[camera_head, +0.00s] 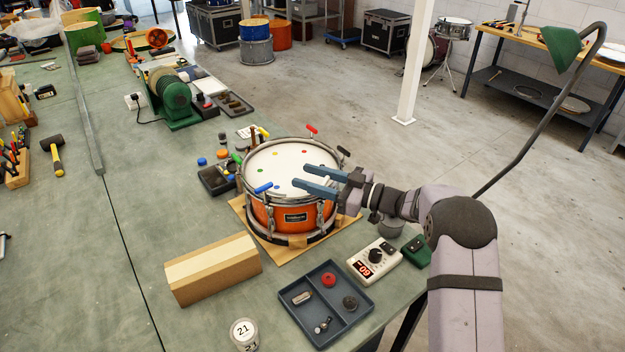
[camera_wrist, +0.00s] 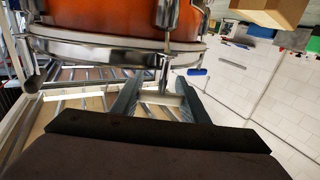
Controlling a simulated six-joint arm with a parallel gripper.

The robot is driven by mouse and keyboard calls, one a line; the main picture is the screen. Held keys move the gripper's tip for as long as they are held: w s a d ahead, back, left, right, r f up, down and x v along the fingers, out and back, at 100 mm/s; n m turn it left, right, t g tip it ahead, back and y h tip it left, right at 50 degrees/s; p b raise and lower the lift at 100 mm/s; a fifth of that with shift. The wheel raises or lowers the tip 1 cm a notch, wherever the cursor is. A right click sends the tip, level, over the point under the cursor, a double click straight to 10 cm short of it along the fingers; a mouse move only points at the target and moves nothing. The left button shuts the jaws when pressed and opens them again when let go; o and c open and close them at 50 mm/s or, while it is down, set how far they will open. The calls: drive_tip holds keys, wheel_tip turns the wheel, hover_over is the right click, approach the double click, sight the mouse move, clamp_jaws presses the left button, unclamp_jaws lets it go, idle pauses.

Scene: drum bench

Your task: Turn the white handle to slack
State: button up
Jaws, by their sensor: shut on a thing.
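The orange drum (camera_head: 292,217) with a white head stands on a wooden board on the bench. T-shaped keys with coloured handles sit around its rim. My gripper (camera_head: 312,181) reaches in from the right over the near right rim, its two blue fingers pointing left. In the wrist view my gripper (camera_wrist: 160,94) has a finger on each side of the white handle (camera_wrist: 158,99) and is shut on it. The handle sits at the end of a rod by the drum's metal hoop (camera_wrist: 100,52). In the head view the fingers largely hide the handle.
A blue handle (camera_head: 264,188) is close left of my fingers; red (camera_head: 312,130), black (camera_head: 343,150) and green (camera_head: 236,158) handles stand around the rim. A cardboard-coloured block (camera_head: 213,268), a divided tray (camera_head: 326,302) and a metronome-like box (camera_head: 374,261) lie in front.

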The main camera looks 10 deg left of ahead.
sight(327, 181)
drive_tip(key=shift+s+a+n+g+y+b, duration=0.1)
drive_tip(key=shift+s+n+g+y+b, duration=0.15)
drive_tip(key=shift+n+g+b, duration=0.95)
drive_tip(key=shift+s+n+g+y+b, duration=0.15)
drive_tip(key=shift+s+n+g, duration=0.45)
drive_tip(key=shift+g, duration=1.3)
drive_tip(key=shift+r+n+g+b, duration=0.2)
drive_tip(key=shift+n+g+b, duration=0.15)
drive_tip(key=shift+n+g, duration=0.5)
drive_tip(key=o, duration=1.1)
drive_tip(key=shift+c, duration=0.2)
drive_tip(key=shift+f, duration=0.1)
drive_tip(key=shift+w+d, duration=0.15)
drive_tip(key=shift+d, duration=0.35)
drive_tip(key=d, duration=0.1)
drive_tip(key=d+b, duration=0.1)
drive_tip(key=d, duration=0.1)
drive_tip(key=d+b, duration=0.1)
drive_tip(key=shift+w+d+f, duration=0.1)
drive_tip(key=shift+w+d, duration=0.05)
drive_tip(key=shift+w, duration=0.15)
drive_tip(key=shift+w+d, duration=0.1)
drive_tip(key=shift+d, duration=0.85)
